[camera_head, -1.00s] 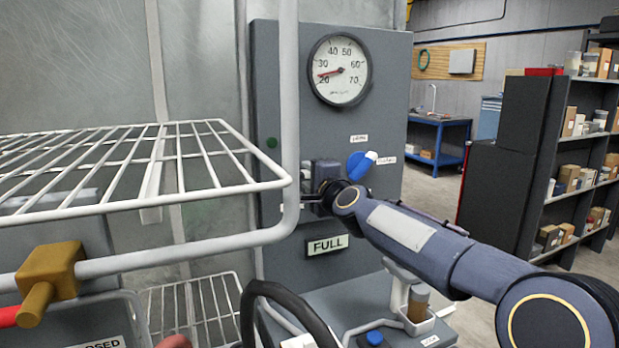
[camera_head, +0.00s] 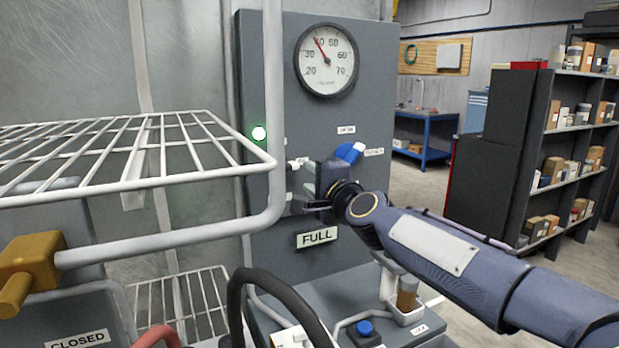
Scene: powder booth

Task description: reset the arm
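My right arm reaches in from the lower right. Its dark gripper (camera_head: 298,184) is in front of the grey control panel (camera_head: 265,60), left of and below a blue knob (camera_head: 346,153) with a white tip. Its two fingers point left and stand apart, with nothing visible held between them. The gripper body and wrist hide part of the panel. The knob is clear of the fingers. The round gauge (camera_head: 327,60) on the panel has its red needle near 40. A green lamp (camera_head: 259,133) is lit. My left gripper is not in view.
A white wire rack (camera_head: 130,178) juts in from the left, its rail close to my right gripper's fingertips. An orange-brown clamp (camera_head: 30,262) sits on the rail. A black curved tube (camera_head: 275,286) and a small bottle (camera_head: 407,294) are below. Open floor lies right, before dark shelving (camera_head: 545,120).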

